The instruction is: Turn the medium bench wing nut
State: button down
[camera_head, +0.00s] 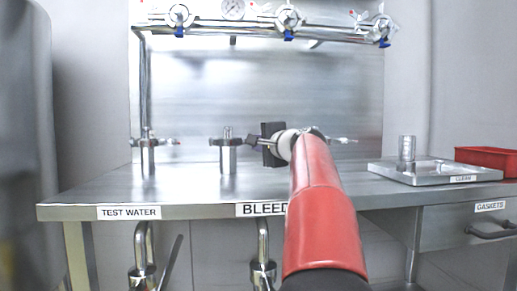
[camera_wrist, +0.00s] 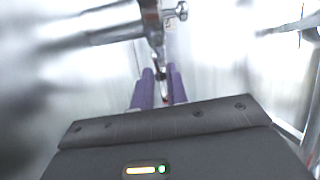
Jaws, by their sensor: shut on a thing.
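Metal posts with side fittings stand on the steel bench, one at left (camera_head: 148,155) and one in the middle (camera_head: 228,155). A third is mostly hidden behind my red arm; only its right end (camera_head: 343,140) shows. My gripper (camera_head: 262,142) is just right of the middle post, at the end of its side fitting. In the wrist view, the purple fingers (camera_wrist: 160,92) are shut on a thin metal wing of the wing nut (camera_wrist: 161,76), below a chrome fitting. I cannot tell its size from the pictures, and the fingertips are hidden in the head view.
A pipe manifold (camera_head: 230,28) with blue-handled valves and a gauge runs above. A drawer (camera_head: 470,228) is at lower right.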

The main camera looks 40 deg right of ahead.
jog(key=shift+m, duration=0.3)
jog(key=c, duration=1.6)
grip_release()
jog(key=shift+s, duration=0.1)
jog(key=s, duration=0.2)
jog(key=s+b, duration=0.1)
jog(key=s, duration=0.2)
jog(key=s+a, duration=0.1)
jog(key=s, duration=0.1)
jog(key=shift+s, duration=0.3)
jog(key=shift+a, duration=0.1)
